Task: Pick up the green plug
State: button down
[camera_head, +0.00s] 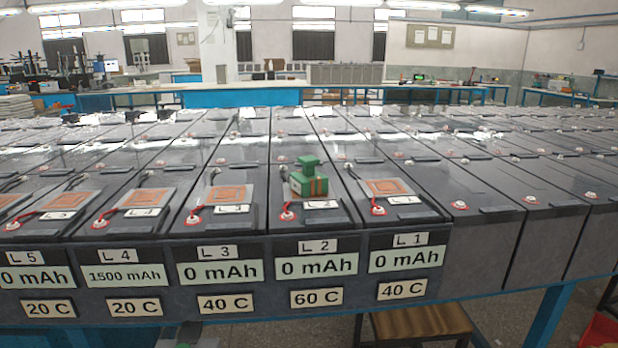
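The green plug (309,179) sits upright on top of the battery labelled L 2 (339,222), toward its front. It is a green block with a narrower raised top and brown-orange strips on its front. It covers the spot where the neighbouring batteries show a grey plate with an orange pattern. My gripper is not in view, and nothing is seen touching the plug.
Batteries stand in close rows on a blue-framed bench (545,318). L 1 (431,217) and L 3 (189,219) flank L 2, with red terminals and thin wires on top. A wooden stool (420,322) is below. The space above the batteries looks clear.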

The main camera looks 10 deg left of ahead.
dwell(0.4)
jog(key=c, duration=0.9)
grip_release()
